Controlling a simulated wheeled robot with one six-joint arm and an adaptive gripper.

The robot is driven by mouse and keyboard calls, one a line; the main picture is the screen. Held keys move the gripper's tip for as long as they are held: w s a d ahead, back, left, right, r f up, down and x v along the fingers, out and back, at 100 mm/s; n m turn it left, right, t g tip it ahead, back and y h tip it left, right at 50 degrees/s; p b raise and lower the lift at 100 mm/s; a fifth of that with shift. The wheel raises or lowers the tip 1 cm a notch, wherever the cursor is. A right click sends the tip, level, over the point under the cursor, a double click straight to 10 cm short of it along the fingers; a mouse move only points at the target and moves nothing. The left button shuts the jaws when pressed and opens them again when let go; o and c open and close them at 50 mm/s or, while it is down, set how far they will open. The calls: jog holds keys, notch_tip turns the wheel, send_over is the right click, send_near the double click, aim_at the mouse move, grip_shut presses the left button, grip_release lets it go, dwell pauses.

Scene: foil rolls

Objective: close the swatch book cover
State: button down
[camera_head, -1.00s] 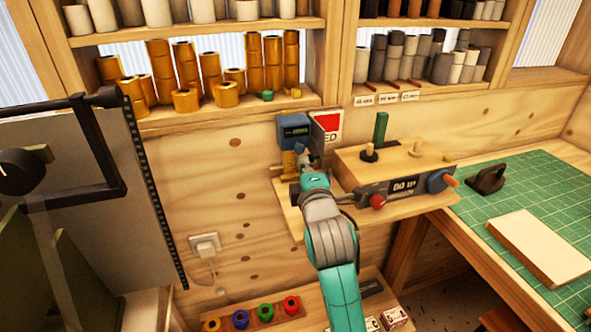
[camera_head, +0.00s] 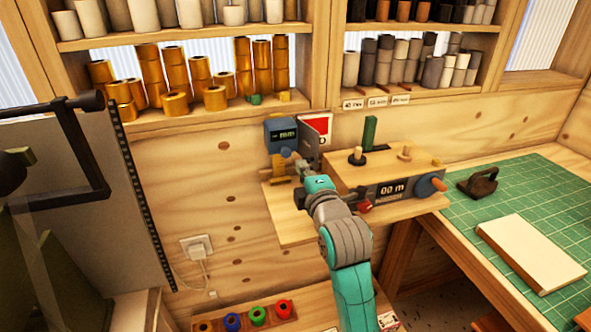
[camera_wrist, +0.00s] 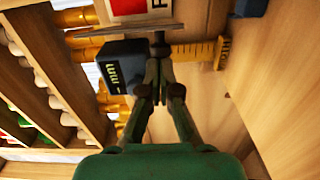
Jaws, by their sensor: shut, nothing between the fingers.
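My gripper (camera_head: 301,168) is shut and empty, reaching to the blue gauge with a display (camera_head: 281,134) on the wall-side wooden board. In the wrist view its fingertips (camera_wrist: 158,46) are together beside the blue gauge (camera_wrist: 122,75), just below the edge of a thin grey plate (camera_wrist: 125,32). This plate (camera_head: 309,134) stands upright in front of a red and white sign. I cannot tell whether the fingers touch it, or whether it is the swatch book's cover. A cream, flat, book-like block (camera_head: 532,252) lies on the green mat; no raised cover shows on it.
A wooden winder (camera_head: 385,180) with a display, pegs and knobs stands right of my gripper. A dark iron-like tool (camera_head: 478,183) is on the green mat (camera_head: 540,188). Shelves with gold and grey rolls are above. Colored rolls (camera_head: 257,316) sit below. A grey panel (camera_head: 85,190) is at the left.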

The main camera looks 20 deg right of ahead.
aim_at(314, 160)
jog(key=d, duration=0.3)
jog(key=shift+s+d, duration=0.15)
jog(key=shift+d, duration=0.2)
jog(key=shift+w+d, duration=0.15)
jog(key=shift+d, duration=0.6)
jog(key=shift+w+d, duration=0.15)
jog(key=shift+d, duration=0.6)
